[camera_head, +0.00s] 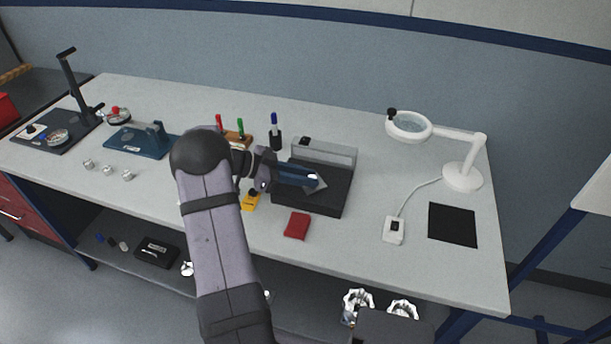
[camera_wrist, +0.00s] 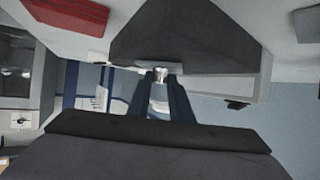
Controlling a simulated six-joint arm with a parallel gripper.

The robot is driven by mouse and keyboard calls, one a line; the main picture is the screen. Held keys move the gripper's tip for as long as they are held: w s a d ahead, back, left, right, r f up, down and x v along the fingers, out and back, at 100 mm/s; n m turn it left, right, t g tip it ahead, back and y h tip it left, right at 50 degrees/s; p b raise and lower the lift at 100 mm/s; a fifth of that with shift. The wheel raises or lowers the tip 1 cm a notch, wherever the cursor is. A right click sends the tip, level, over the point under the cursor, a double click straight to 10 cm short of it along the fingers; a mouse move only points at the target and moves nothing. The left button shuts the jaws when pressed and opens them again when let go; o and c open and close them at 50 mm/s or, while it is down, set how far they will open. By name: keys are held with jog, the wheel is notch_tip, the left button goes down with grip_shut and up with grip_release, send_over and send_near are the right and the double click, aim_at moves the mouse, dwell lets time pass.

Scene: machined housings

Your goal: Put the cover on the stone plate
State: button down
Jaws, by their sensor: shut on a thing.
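My gripper (camera_head: 312,179) is shut on the silver knob of what looks like the cover (camera_head: 320,186), a small grey plate. In the head view only a pointed grey part of it shows past the dark fingers. In the wrist view the cover (camera_wrist: 158,66) appears nearly edge-on at the fingertips, with the knob between them. The stone plate (camera_head: 333,203) is a thick dark block on the bench. The cover is over it in the head view; I cannot tell whether they touch. The plate (camera_wrist: 190,35) fills the upper middle of the wrist view.
A light grey housing (camera_head: 338,153) stands along the plate's back side. A red block (camera_head: 297,226) and a yellow item (camera_head: 251,202) lie in front. A pen holder (camera_head: 276,140) is behind left. A magnifier lamp (camera_head: 463,176) and a black mat (camera_head: 452,225) are right. Bench between plate and mat is mostly free.

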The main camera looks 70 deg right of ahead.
jog(key=shift+f+b, duration=0.25)
jog(key=shift+b, duration=0.1)
jog(key=c, duration=1.6)
grip_release()
jog(key=shift+r, duration=0.1)
jog(key=shift+r, duration=0.1)
jog(key=shift+r+p, duration=0.15)
jog(key=shift+p, duration=0.35)
jog(key=b+v, duration=0.4)
jog(key=v, duration=0.6)
jog(key=shift+w+a, duration=0.1)
jog(key=shift+w, duration=0.2)
jog(key=shift+w+a+r, duration=0.3)
jog(key=shift+w, duration=0.2)
